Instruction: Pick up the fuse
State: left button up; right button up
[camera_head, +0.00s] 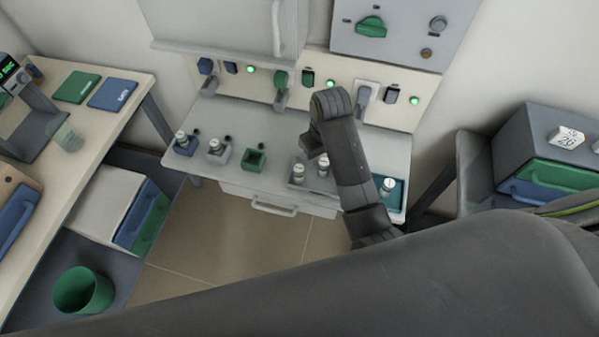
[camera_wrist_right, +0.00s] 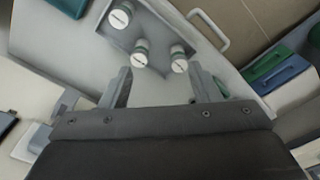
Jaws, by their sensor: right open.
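Several small fuses with white tops and grey-green bodies stand upright on the grey bench. Two stand in a shallow grey tray (camera_head: 297,186), a left fuse (camera_head: 298,171) and a right fuse (camera_head: 323,160). In the right wrist view, the tray (camera_wrist_right: 158,32) holds three fuses: one farther off (camera_wrist_right: 120,17), a middle one (camera_wrist_right: 140,56) and a right one (camera_wrist_right: 179,62). My right gripper (camera_head: 312,148) is above the tray; in the wrist view its fingers (camera_wrist_right: 160,80) are apart and empty, with the nearer fuses just beyond the tips. My left gripper is out of view.
A blue holder (camera_head: 184,149) and a grey holder (camera_head: 219,157) each carry a fuse; the green holder (camera_head: 254,159) looks empty. A panel with switches (camera_head: 345,80) rises behind the bench.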

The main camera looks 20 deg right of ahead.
jog(key=w+a+r+n, duration=0.2)
jog(key=w+a+r, duration=0.2)
jog(key=w+a, duration=0.1)
jog(key=b, duration=0.2)
send_over(299, 168)
jog(key=shift+g, duration=0.4)
jog(key=f, duration=1.1)
jog(key=shift+s+a+f, duration=0.15)
jog(key=shift+a+f, duration=0.1)
jog(key=shift+f, duration=0.05)
jog(key=shift+d+f+p, duration=0.15)
jog(key=shift+f, duration=1.4)
jog(key=shift+d+f+p, duration=0.1)
jog(key=shift+f+p, duration=0.05)
jog(key=shift+f, duration=1.35)
jog(key=shift+c, duration=0.3)
jog(key=c, duration=1)
jog(key=shift+c, duration=0.2)
